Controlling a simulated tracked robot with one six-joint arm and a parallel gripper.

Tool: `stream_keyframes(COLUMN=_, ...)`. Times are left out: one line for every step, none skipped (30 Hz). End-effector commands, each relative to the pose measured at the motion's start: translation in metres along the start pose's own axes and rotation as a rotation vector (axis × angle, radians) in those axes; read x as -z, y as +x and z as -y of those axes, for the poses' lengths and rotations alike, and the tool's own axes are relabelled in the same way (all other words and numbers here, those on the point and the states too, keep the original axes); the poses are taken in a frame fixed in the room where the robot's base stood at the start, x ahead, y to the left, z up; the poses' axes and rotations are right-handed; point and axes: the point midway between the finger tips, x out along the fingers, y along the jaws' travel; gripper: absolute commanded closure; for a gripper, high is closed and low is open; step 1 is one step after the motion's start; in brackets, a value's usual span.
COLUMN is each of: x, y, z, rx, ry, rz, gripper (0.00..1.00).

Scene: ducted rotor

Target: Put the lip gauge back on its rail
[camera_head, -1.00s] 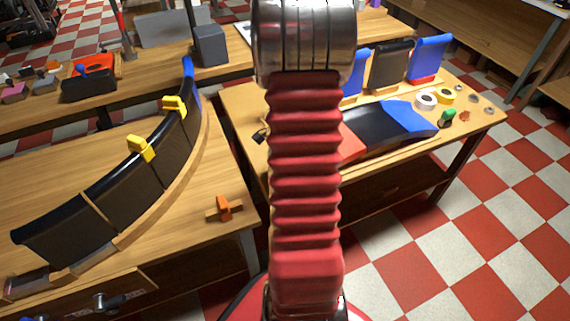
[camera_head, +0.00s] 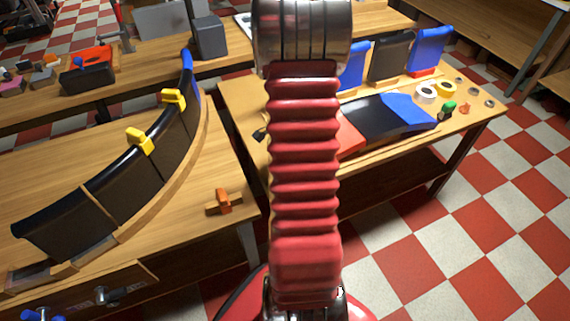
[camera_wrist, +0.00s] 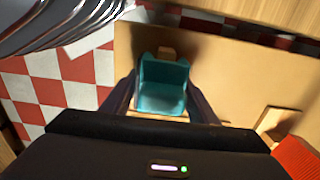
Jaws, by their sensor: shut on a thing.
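My gripper (camera_wrist: 163,108) shows in the wrist view, its two dark fingers on either side of a teal, U-shaped piece (camera_wrist: 163,85), which appears to be the lip gauge. The fingers are shut on it. A small wooden block (camera_wrist: 166,52) shows just beyond the teal piece, over a pale wooden surface (camera_wrist: 220,75). I cannot tell whether the teal piece touches that surface or which part is its rail. In the head view my red arm hides the gripper and the teal piece.
A curved black duct section (camera_head: 140,175) with yellow clips (camera_head: 140,140) stands on the left bench. An orange piece (camera_head: 223,200) sits near that bench's right corner. The right bench holds black and blue panels (camera_head: 380,120) and tape rolls (camera_head: 426,90). Checkered floor (camera_head: 480,220) is open at right.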

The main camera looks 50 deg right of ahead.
Motion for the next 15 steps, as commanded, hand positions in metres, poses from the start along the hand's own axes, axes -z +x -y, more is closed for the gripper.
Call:
stream_keyframes(x=-0.0001, y=0.0005, z=0.0000, rx=0.000, ry=0.000, rz=0.000, gripper=0.75)
stream_keyframes(x=-0.0001, y=0.0007, z=0.0000, rx=0.000, ry=0.000, rz=0.000, gripper=0.75)
stream_keyframes(x=-0.0001, y=0.0011, z=0.0000, rx=0.000, ry=0.000, rz=0.000, gripper=0.75)
stream_keyframes(x=-0.0001, y=0.0014, z=0.0000, rx=0.000, ry=0.000, rz=0.000, gripper=0.75)
stream_keyframes(x=-0.0001, y=0.0016, z=0.0001, rx=0.000, ry=0.000, rz=0.000, gripper=0.75)
stream_keyframes(x=-0.0001, y=0.0019, z=0.0001, rx=0.000, ry=0.000, rz=0.000, gripper=0.75)
stream_keyframes(x=-0.0001, y=0.0022, z=0.0001, rx=0.000, ry=0.000, rz=0.000, gripper=0.75)
stream_keyframes(x=-0.0001, y=0.0024, z=0.0001, rx=0.000, ry=0.000, rz=0.000, gripper=0.75)
stream_keyframes(x=-0.0001, y=0.0028, z=0.0001, rx=0.000, ry=0.000, rz=0.000, gripper=0.75)
stream_keyframes(x=-0.0001, y=0.0030, z=0.0001, rx=0.000, ry=0.000, rz=0.000, gripper=0.75)
stream_keyframes(x=-0.0001, y=0.0033, z=0.0001, rx=0.000, ry=0.000, rz=0.000, gripper=0.75)
stream_keyframes(x=-0.0001, y=0.0036, z=0.0001, rx=0.000, ry=0.000, rz=0.000, gripper=0.75)
stream_keyframes(x=-0.0001, y=0.0038, z=0.0002, rx=0.000, ry=0.000, rz=0.000, gripper=0.75)
stream_keyframes(x=-0.0001, y=0.0041, z=0.0002, rx=0.000, ry=0.000, rz=0.000, gripper=0.75)
stream_keyframes(x=-0.0001, y=0.0042, z=0.0002, rx=0.000, ry=0.000, rz=0.000, gripper=0.46)
